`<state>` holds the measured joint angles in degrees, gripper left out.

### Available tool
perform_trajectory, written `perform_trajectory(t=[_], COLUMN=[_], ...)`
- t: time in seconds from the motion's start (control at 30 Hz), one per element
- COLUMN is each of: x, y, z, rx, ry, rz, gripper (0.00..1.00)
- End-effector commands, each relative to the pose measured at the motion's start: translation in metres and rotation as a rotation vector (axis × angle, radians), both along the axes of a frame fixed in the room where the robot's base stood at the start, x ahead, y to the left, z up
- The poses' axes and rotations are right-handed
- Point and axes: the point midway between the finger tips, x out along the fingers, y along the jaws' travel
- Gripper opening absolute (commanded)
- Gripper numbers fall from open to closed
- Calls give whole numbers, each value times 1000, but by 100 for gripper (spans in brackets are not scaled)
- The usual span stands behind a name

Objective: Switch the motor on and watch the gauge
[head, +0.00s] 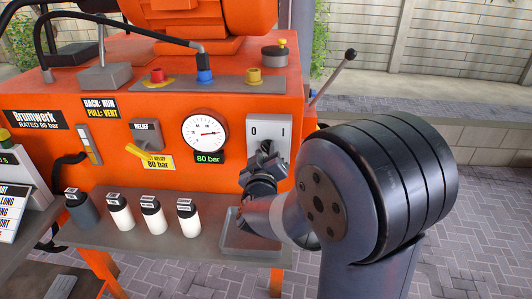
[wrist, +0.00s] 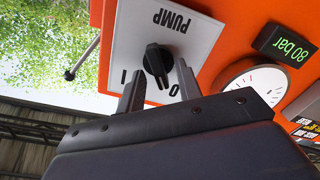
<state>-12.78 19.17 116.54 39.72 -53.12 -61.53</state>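The motor switch is a black rotary knob (wrist: 154,60) on a grey plate (head: 282,128) marked O and I; the wrist view shows the word PUMP on it. My gripper (wrist: 160,80) is open, with one finger on each side of the knob; a small gap seems to show, and I cannot tell whether either finger touches it. In the head view my gripper (head: 265,162) is just below the knob and partly covers it. Which mark the knob points to is unclear. The round white gauge (head: 205,133) has its needle towards the right. A display (head: 209,157) under it reads 80 bar.
A relief valve (head: 146,135) with a yellow lever (head: 136,151) is left of the gauge. Several bottles (head: 152,215) and an empty grey tray (head: 250,250) are on the shelf below. A ball-ended lever (head: 335,75) sticks out at the panel's right.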

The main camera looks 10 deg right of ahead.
Motion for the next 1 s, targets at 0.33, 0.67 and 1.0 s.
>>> perform_trajectory(t=[0.33, 0.67, 1.0], x=[2, 2, 2], y=[-1, -1, -1], z=[0, 0, 0], rx=[0, 0, 8], ry=[0, 0, -2], rz=[0, 0, 0], gripper=[30, 3, 0])
